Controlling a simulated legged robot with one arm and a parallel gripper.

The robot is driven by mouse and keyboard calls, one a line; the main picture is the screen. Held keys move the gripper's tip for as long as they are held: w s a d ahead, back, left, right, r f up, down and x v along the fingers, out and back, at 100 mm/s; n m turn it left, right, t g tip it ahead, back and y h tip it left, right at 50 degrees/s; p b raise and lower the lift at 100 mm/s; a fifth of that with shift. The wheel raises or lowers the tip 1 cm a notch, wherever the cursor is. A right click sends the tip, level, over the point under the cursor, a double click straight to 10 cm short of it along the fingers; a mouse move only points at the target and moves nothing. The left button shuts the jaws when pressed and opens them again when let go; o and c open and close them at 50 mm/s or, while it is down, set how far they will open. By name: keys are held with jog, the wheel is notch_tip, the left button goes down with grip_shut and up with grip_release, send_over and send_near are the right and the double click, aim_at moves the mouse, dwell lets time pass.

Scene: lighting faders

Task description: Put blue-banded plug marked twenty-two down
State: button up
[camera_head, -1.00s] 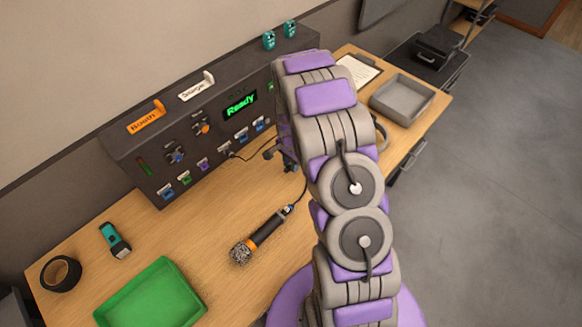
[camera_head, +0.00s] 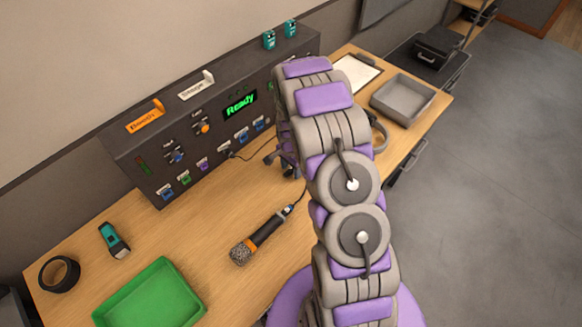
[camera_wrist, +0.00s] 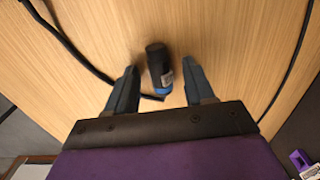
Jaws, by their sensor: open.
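In the wrist view, a short dark plug (camera_wrist: 157,66) with a blue band and a small pale label lies on the wooden desk. The label is too small to read. My gripper (camera_wrist: 160,85) is open, with one finger on each side of the plug and a visible gap to each. In the head view my gripper (camera_head: 285,160) is low over the desk by the console's front and mostly behind my arm. The plug is hidden there.
The console (camera_head: 140,180) with coloured sockets stands along the wall. A microphone (camera_head: 262,240), green tray (camera_head: 150,297), teal flashlight (camera_head: 114,240) and tape roll (camera_head: 60,274) lie on the desk. A grey tray (camera_head: 402,100) is at right. Dark cables (camera_wrist: 70,45) run beside my gripper.

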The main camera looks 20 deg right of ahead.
aim_at(291, 169)
notch_tip(291, 169, up, 12)
jog(key=p, duration=0.2)
jog(key=s+a+r+n, duration=0.35)
jog(key=s+r, duration=0.35)
jog(key=r, duration=0.4)
jog(key=s+a+r+n, duration=0.2)
jog(key=s+r+n, duration=0.1)
jog(key=s, duration=0.6)
jog(key=s+a+r+n+g, duration=0.1)
jog(key=s+a+r+n, duration=0.2)
jog(key=s, duration=0.7)
jog(key=s+a+r+n, duration=0.2)
jog(key=s+r+n, duration=0.2)
jog(key=s, duration=0.6)
notch_tip(291, 169, up, 2)
jog(key=shift+a+r+g, duration=0.1)
jog(key=shift+a+g, duration=0.05)
jog(key=shift+g, duration=0.25)
